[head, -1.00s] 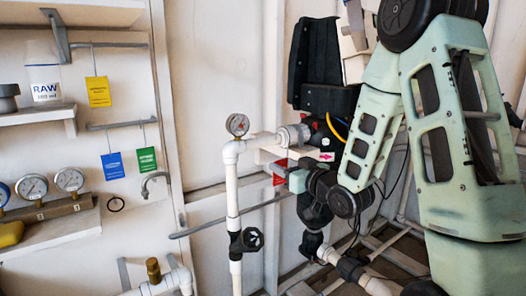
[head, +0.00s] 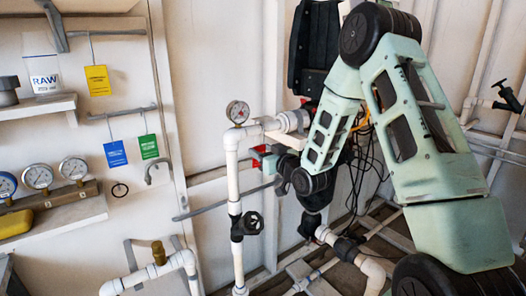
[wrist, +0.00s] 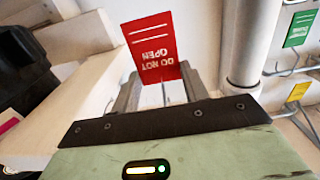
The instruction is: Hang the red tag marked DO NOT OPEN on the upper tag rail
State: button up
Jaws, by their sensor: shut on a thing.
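My gripper (wrist: 160,88) is shut on the red tag (wrist: 152,42), whose words DO NOT OPEN appear upside down in the wrist view. In the head view the red tag (head: 256,161) is small and partly hidden at my gripper (head: 264,163), beside the white vertical pipe. The upper tag rail (head: 120,32) is on the wall panel at upper left, with a yellow tag (head: 97,80) hanging from it. My gripper is well to the right of this rail and lower than it.
A lower rail (head: 128,112) carries a blue tag (head: 115,154) and a green tag (head: 149,146). The white pipe (head: 233,185) with a gauge (head: 237,111) and valve stands between my gripper and the panel. A shelf (head: 40,106) with a RAW container is at left.

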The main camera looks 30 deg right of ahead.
jog(key=shift+f, duration=0.15)
jog(key=o, duration=1)
jog(key=shift+c, duration=0.2)
